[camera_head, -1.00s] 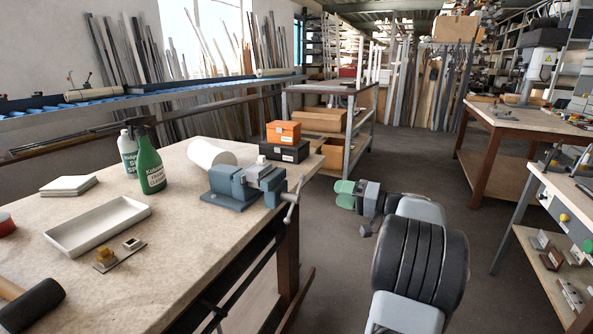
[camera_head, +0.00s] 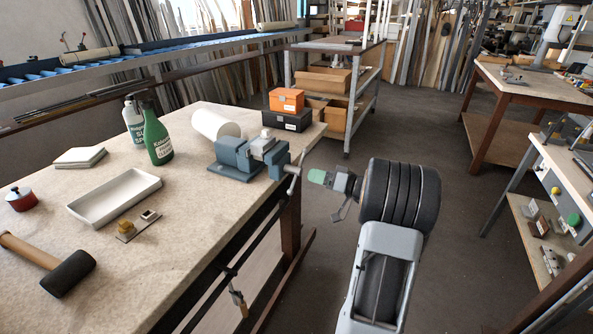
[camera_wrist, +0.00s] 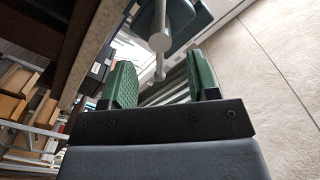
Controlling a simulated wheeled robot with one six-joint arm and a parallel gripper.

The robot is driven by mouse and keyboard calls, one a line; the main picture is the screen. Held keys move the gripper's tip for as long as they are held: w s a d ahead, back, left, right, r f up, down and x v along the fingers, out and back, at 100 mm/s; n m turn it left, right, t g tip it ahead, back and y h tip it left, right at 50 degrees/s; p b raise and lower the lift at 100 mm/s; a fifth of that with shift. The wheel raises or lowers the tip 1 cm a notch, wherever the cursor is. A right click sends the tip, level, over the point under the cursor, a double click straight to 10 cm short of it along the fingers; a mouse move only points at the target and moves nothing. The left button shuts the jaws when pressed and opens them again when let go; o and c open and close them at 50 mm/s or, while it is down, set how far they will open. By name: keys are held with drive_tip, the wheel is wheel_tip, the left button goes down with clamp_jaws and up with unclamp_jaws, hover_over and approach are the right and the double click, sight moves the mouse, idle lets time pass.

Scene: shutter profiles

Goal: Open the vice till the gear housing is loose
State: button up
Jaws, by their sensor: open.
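The blue-grey vice (camera_head: 232,157) stands at the right edge of the workbench. A pale grey part, seemingly the gear housing (camera_head: 264,143), sits at its jaws; I cannot tell how tightly. The vice's crank handle (camera_head: 294,178) hangs at its right end, over the bench edge. My gripper (camera_head: 318,177) is just right of the handle, apart from it. In the wrist view my green-padded fingers (camera_wrist: 163,82) are open and empty. The handle's grey rod (camera_wrist: 160,18) and round end show ahead, in line with the gap between them.
On the workbench (camera_head: 200,215) are a white cylinder (camera_head: 214,125), green bottle (camera_head: 157,140), white tray (camera_head: 115,195), mallet (camera_head: 65,275), and orange (camera_head: 286,100) and black boxes (camera_head: 288,119). The floor right of the bench is clear around my arm.

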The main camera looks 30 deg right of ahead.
sight(299, 171)
drive_tip(key=x, duration=0.7)
drive_tip(key=shift+w+a, duration=0.1)
clamp_jaws()
idle(0.5)
